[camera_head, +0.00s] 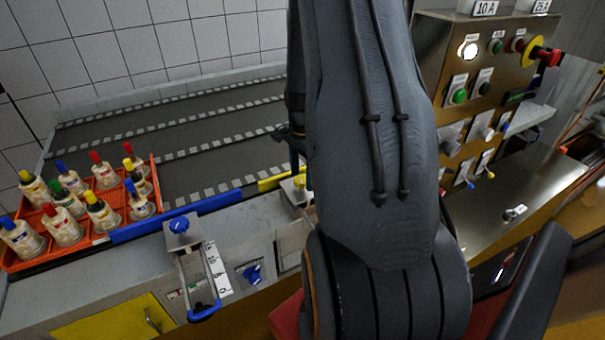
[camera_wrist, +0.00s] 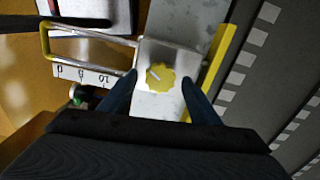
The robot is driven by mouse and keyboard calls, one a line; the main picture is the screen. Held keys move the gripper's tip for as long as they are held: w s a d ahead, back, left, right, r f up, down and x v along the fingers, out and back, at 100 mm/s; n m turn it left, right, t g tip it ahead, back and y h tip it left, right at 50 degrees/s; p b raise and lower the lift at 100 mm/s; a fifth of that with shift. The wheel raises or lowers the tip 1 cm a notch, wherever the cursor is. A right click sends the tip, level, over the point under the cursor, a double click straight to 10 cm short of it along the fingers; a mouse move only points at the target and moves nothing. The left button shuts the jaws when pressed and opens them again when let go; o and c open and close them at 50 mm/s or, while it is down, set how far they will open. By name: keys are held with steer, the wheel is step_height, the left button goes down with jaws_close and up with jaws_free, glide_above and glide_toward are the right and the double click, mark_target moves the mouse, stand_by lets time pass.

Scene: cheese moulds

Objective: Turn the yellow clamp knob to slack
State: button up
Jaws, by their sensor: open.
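The yellow clamp knob (camera_wrist: 160,77) is a lobed disc with a pale pointer line, on a metal block (camera_wrist: 172,55) in the wrist view. My gripper (camera_wrist: 160,82) is open, with one dark finger on each side of the knob and a visible gap to it. In the head view a small part of the yellow knob (camera_head: 300,182) shows at the left edge of my arm, which hides the rest and my gripper's fingertips.
A yellow-handled metal frame (camera_wrist: 45,42) and a numbered scale (camera_wrist: 85,74) join the block. A similar blue clamp knob (camera_head: 179,225) with a blue-handled frame stands left. An orange crate (camera_head: 158,190) holds several capped moulds. A control panel (camera_head: 475,60) stands right. The dark conveyor lanes (camera_head: 190,135) are clear.

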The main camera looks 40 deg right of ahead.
steer(key=shift+f, duration=0.1)
steer(key=c, duration=1.1)
steer(key=shift+o, duration=0.2)
steer(key=shift+n, duration=0.4)
steer(key=n+p, duration=0.1)
steer(key=n, duration=0.3)
steer(key=shift+n, duration=0.3)
steer(key=n+p, duration=0.1)
steer(key=n, duration=0.4)
steer(key=shift+w, duration=0.1)
steer(key=n+p, duration=0.1)
steer(key=n, duration=0.5)
steer(key=shift+n, duration=0.4)
steer(key=n+p, duration=0.1)
steer(key=n, duration=0.5)
steer(key=shift+w+a+n, duration=0.1)
steer(key=shift+n, duration=0.3)
